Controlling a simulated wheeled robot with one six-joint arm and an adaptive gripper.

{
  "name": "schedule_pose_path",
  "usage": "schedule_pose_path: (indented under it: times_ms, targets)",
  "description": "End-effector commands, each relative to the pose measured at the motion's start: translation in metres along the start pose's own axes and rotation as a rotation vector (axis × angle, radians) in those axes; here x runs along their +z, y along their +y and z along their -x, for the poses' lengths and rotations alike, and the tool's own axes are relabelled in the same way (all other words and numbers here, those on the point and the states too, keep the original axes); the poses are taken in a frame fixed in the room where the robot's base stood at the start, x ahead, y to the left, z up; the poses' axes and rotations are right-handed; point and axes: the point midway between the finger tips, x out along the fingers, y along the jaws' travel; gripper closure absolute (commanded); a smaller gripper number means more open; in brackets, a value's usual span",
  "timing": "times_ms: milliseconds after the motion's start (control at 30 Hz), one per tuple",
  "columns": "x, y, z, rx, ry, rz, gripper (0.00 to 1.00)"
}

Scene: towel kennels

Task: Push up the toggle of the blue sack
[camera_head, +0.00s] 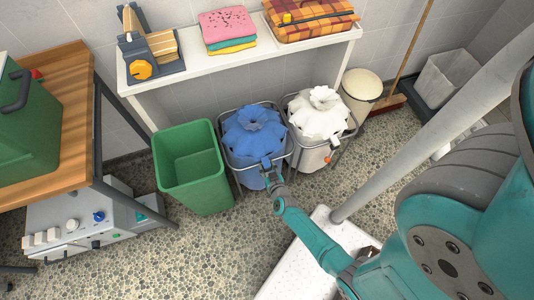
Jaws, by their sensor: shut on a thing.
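The blue sack (253,132) hangs in a wire-frame stand on the floor, its gathered top fanned out in folds. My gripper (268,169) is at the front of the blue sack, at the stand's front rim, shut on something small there. The toggle of the blue sack is hidden by the gripper or too small to make out; the gripper is where it appears to be. My arm reaches in from the right.
A white sack (319,113) in a similar stand is close on the right. A green bin (190,165) stands close on the left. A white shelf (240,57) with folded towels is behind. A cream bin (361,91) and a broom (407,60) stand farther right.

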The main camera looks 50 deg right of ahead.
Motion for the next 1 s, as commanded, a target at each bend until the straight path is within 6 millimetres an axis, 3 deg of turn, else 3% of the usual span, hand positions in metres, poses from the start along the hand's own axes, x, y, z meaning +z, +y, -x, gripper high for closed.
schedule_pose_path:
  times_ms: [233, 267, 333, 367, 767, 1000]
  targets:
    - [-0.001, 0.002, 0.0, 0.005, 0.004, -0.001, 1.0]
    - [-0.001, 0.002, 0.0, 0.005, 0.004, -0.001, 0.54]
    - [-0.001, 0.001, 0.0, 0.004, 0.003, -0.001, 0.37]
    - [-0.001, 0.001, 0.0, 0.004, 0.003, -0.001, 0.33]
    - [0.001, 0.0, 0.003, 0.0, 0.0, 0.001, 0.33]
    - [0.001, 0.0, 0.022, 0.0, 0.0, 0.0, 0.33]
